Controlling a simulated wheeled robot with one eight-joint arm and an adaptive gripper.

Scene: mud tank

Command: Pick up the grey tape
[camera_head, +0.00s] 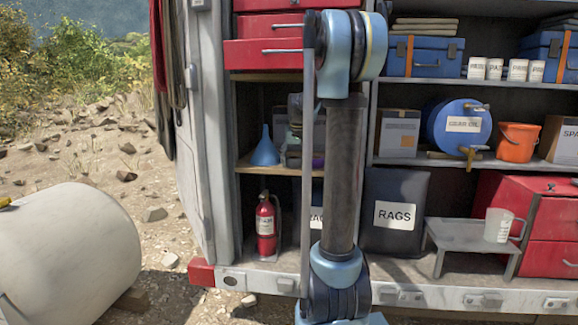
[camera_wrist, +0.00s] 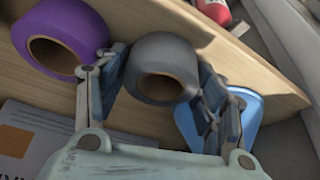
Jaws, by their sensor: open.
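The grey tape (camera_wrist: 165,50) is a roll with a brown cardboard core, resting on a wooden shelf. In the wrist view my gripper (camera_wrist: 160,82) is open, with one finger on each side of the roll. The left finger is close to the roll's edge. I cannot tell whether either finger touches it. In the head view my arm crosses the shelf and hides much of the gripper and the tape.
A purple tape roll (camera_wrist: 88,25) sits just left of the left finger. A blue funnel (camera_head: 265,150) is beside the right finger in the wrist view (camera_wrist: 250,112). A box with an orange label (camera_wrist: 25,130) lies nearby. A red extinguisher (camera_head: 265,225) stands below the shelf.

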